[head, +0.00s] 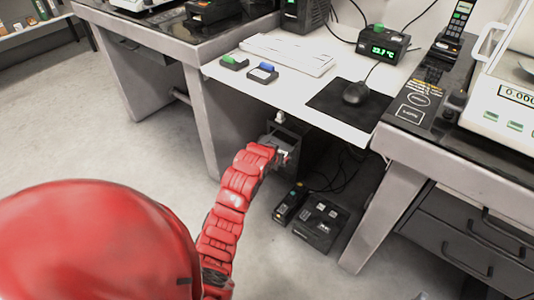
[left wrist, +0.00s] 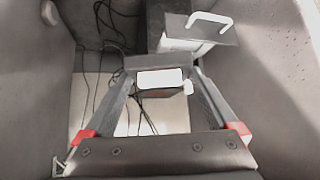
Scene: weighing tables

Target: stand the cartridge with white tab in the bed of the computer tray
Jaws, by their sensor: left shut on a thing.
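My left gripper (left wrist: 160,72) is shut on a dark cartridge (left wrist: 146,63) with a white patch facing the wrist camera. A small white piece, perhaps its tab (left wrist: 188,88), shows at its right. Beyond it, in the left wrist view, is a grey computer tray (left wrist: 224,36) with a white handle and a pale inside. The cartridge appears apart from the tray, to its lower left in that picture. In the head view my left arm reaches under the white desk to the grey computer (head: 296,140); its fingertips and the cartridge are mostly hidden there. My right gripper is not in view.
The desk (head: 232,82) above carries two cartridges, one with a green tab (head: 234,62) and one with a blue tab (head: 263,72), a keyboard (head: 290,56) and a mouse (head: 355,93). Black boxes (head: 321,226) stand on the floor below. Cables (left wrist: 108,25) hang behind.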

